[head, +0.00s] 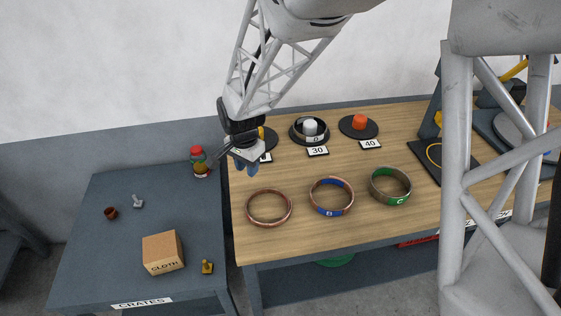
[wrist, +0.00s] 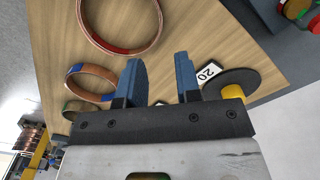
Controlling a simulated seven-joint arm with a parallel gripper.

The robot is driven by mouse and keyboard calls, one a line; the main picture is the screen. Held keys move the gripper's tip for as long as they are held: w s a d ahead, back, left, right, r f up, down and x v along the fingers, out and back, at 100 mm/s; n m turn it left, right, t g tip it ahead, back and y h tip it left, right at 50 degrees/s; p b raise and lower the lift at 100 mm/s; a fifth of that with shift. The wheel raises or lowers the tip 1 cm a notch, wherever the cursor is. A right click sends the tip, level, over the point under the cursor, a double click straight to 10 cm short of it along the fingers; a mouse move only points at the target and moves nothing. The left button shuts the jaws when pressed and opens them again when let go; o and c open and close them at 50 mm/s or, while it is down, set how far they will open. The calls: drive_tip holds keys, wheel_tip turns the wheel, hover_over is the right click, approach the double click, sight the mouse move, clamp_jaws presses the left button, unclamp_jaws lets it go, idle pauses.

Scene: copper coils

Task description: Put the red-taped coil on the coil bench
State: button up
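The red-taped coil (head: 269,222) is a copper ring lying flat on the wooden bench (head: 300,240), near its left front corner. It also shows at the top of the wrist view (wrist: 124,50), partly cut off, with red tape along its near side. My gripper (head: 246,168) is above the bench's left side, behind and slightly left of that coil, apart from it. In the wrist view its two blue fingers (wrist: 160,70) are spread with nothing between them. I cannot tell whether this wooden bench is the coil bench; its front label is partly hidden.
A blue-taped coil (head: 331,212) and a green-taped coil (head: 391,200) lie to the right. Black discs with pegs and number cards, such as the 40 disc (head: 346,129), stand behind. A grey table (head: 110,255) marked CRATES, with a CLOTH box (head: 163,253), is left.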

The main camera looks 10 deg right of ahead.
drive_tip(key=s+d+r+n+t, duration=0.1)
drive_tip(key=s+d+r+n, duration=0.3)
drive_tip(key=s+d+r, duration=0.75)
drive_tip(key=s+d+r+n, duration=0.2)
drive_tip(key=s+r, duration=0.1)
drive_tip(key=s, duration=0.3)
drive_tip(key=s+d+r+n+t, duration=0.1)
drive_tip(key=s+d+r+n, duration=0.1)
drive_tip(key=s+r, duration=0.2)
drive_tip(key=s, duration=0.3)
drive_tip(key=shift+s+d+r+n+t, duration=0.2)
drive_tip(key=shift+s+n+t, duration=0.1)
drive_tip(key=shift+n, duration=0.1)
